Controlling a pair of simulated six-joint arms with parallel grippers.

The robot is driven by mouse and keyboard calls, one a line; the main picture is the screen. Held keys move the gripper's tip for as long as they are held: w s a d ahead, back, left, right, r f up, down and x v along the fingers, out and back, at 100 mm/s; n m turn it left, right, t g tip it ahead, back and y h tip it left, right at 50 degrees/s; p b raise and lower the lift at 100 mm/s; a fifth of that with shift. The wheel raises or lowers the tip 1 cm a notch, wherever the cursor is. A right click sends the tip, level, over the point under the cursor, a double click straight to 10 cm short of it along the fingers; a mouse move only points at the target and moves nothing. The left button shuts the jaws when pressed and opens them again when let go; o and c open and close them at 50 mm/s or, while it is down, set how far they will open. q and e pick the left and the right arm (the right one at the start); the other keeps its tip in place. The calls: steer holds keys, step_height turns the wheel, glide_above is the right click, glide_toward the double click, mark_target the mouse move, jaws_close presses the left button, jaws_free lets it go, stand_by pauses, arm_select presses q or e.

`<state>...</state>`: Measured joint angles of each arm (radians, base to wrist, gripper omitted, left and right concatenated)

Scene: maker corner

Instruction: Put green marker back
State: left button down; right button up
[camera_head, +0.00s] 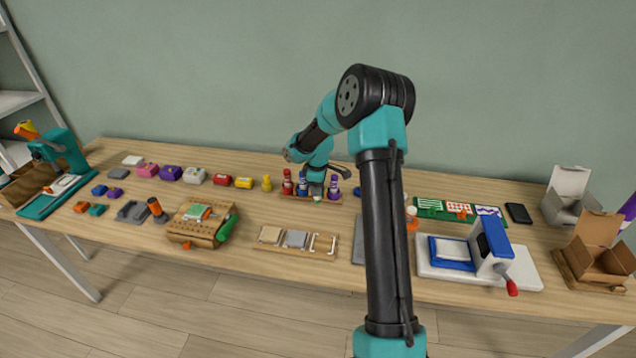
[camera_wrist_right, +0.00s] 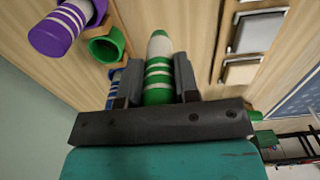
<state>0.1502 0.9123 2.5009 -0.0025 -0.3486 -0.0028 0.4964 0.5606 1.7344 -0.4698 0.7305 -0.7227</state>
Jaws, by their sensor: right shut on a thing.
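In the right wrist view, my right gripper (camera_wrist_right: 158,82) is shut on the green marker (camera_wrist_right: 158,70), which has white bands and a pale tapered end pointing away from the wrist. An open green cup or cap (camera_wrist_right: 107,46) stands just left of the marker, apart from it. The wooden marker rack (camera_wrist_right: 118,20) runs along there with a purple banded marker (camera_wrist_right: 63,28). In the head view, the rack (camera_head: 293,194) stands mid-table with red, blue and purple markers. My right arm reaches over it and mostly hides the gripper. My left gripper is out of view.
A yellow peg (camera_head: 267,183) stands left of the rack. A wooden tray (camera_head: 290,250) with flat pieces lies in front. A green board (camera_head: 430,203) and a blue-and-white device (camera_head: 450,252) lie to the right. Bare table shows between the rack and tray.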

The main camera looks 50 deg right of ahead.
steer(key=w+d, duration=0.5)
steer(key=d, duration=0.1)
steer(key=shift+f, duration=0.4)
steer(key=shift+w, duration=0.1)
steer(key=shift+w+d+f, duration=0.1)
steer(key=shift+d+f, duration=0.05)
steer(key=shift+f, duration=0.75)
steer(key=shift+w+d+f, duration=0.1)
steer(key=shift+f, duration=0.8)
steer(key=o, duration=0.9)
steer(key=shift+f, duration=0.1)
steer(key=shift+c, duration=0.2)
step_height(320, 180, up, 12)
